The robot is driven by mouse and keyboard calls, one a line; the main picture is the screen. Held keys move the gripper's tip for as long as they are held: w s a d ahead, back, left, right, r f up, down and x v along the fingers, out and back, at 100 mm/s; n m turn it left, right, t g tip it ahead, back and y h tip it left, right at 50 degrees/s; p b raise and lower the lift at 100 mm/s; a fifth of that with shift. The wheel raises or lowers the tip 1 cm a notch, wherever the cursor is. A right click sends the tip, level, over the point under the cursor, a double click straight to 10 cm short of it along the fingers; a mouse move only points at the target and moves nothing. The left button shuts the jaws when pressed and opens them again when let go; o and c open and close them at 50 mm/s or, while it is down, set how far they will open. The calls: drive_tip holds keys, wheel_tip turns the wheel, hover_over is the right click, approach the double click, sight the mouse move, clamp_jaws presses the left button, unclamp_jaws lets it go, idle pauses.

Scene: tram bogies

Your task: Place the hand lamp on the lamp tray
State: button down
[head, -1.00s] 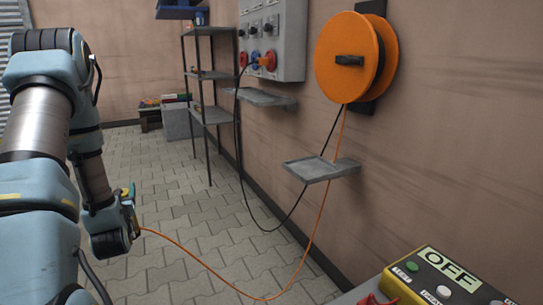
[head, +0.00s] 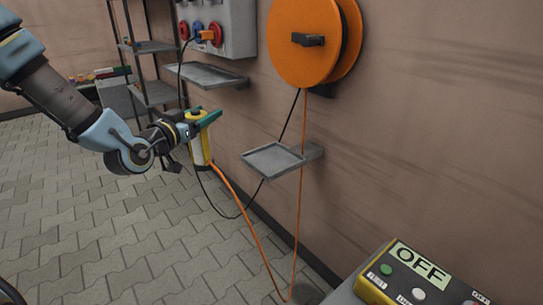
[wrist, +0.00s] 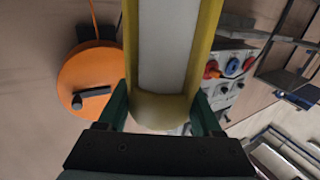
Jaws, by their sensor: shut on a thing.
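The hand lamp (head: 198,148) is yellow and white with an orange cable running from its lower end. My gripper (head: 203,117) is shut on it and holds it roughly upright in the air. In the wrist view the lamp (wrist: 168,50) fills the middle, between the green fingers of my gripper (wrist: 163,112). Two grey wall trays show in the head view. One tray (head: 275,161) is below the orange reel, right of the lamp and apart from it. The other tray (head: 208,77) is below the socket panel, behind the lamp. I cannot tell by label which is the lamp tray.
An orange cable reel (head: 303,42) hangs on the wall, its cable dropping past the right tray. A grey socket panel (head: 226,24) is left of it. A dark shelf rack (head: 150,48) stands further back. A control box marked OFF (head: 420,275) is at lower right. The paved floor (head: 130,240) is clear.

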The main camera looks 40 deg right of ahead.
drive_tip(key=s+d+r+m+g+p, duration=0.1)
drive_tip(key=s+d, duration=0.1)
drive_tip(key=d, duration=0.9)
drive_tip(key=s+d+r+g+p, duration=0.1)
drive_tip(key=s+d+p, duration=0.1)
drive_tip(key=d, duration=0.8)
wheel_tip(320, 180, down, 7)
drive_tip(key=shift+d+h, duration=0.3)
drive_tip(key=shift+d, duration=0.1)
drive_tip(key=shift+f, duration=0.15)
drive_tip(key=shift+f, duration=0.1)
drive_tip(key=shift+c, duration=0.2)
unclamp_jaws()
